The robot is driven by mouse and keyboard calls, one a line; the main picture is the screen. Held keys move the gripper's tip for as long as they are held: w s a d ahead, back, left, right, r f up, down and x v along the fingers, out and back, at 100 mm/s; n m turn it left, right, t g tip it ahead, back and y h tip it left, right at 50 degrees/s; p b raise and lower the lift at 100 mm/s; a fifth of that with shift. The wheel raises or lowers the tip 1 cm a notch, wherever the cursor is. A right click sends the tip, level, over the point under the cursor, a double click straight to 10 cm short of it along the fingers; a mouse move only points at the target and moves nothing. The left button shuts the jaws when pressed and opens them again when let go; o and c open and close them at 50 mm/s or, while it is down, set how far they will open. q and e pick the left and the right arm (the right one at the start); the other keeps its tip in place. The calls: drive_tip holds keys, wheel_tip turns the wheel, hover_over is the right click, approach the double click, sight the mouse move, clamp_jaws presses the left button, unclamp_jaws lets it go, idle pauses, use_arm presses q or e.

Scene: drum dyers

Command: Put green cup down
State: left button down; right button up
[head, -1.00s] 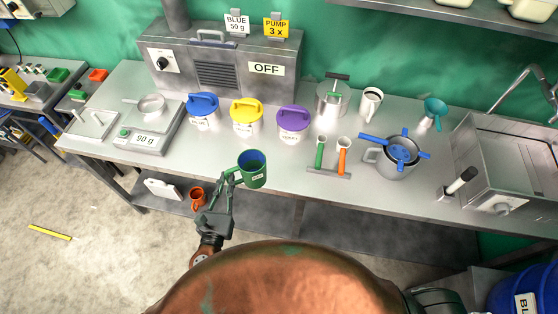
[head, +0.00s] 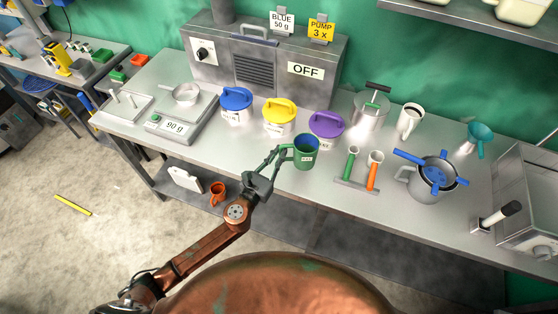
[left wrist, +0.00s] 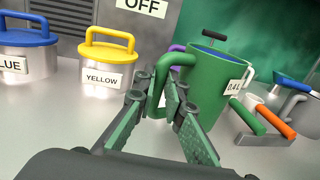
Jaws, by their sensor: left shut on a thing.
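The green cup (head: 306,156) with blue contents is upright at the front part of the steel table, in front of the purple-lidded pot. In the left wrist view the green cup (left wrist: 212,80) shows its handle between my fingers and a 0.4 L label. My left gripper (head: 281,157) is shut on the handle, from the left side of the cup. It also shows in the left wrist view (left wrist: 163,102). Whether the cup's base touches the table, I cannot tell. My right gripper is not in view.
Pots with blue (head: 237,99), yellow (head: 280,111) and purple (head: 326,126) lids stand behind the cup. A rack with green and orange handles (head: 357,184) is to its right, then a jug with a blue strainer (head: 430,182). A scale (head: 178,122) reads 90 g.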

use_arm(q)
drive_tip(key=f+b, duration=0.1)
drive_tip(key=w+f+b, duration=0.1)
drive_tip(key=f, duration=0.1)
drive_tip(key=f+b, duration=0.1)
drive_tip(key=f, duration=0.1)
drive_tip(key=shift+w+a+f, duration=0.1)
drive_tip(key=shift+w, duration=0.25)
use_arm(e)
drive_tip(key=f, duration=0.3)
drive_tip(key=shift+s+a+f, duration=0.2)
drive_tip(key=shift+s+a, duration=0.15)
use_arm(q)
drive_tip(key=shift+r, duration=0.2)
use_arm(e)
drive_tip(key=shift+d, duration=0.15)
use_arm(q)
drive_tip(key=shift+f, duration=0.1)
drive_tip(key=shift+f, duration=0.2)
drive_tip(key=c, duration=2)
unclamp_jaws()
drive_tip(key=shift+r, duration=0.1)
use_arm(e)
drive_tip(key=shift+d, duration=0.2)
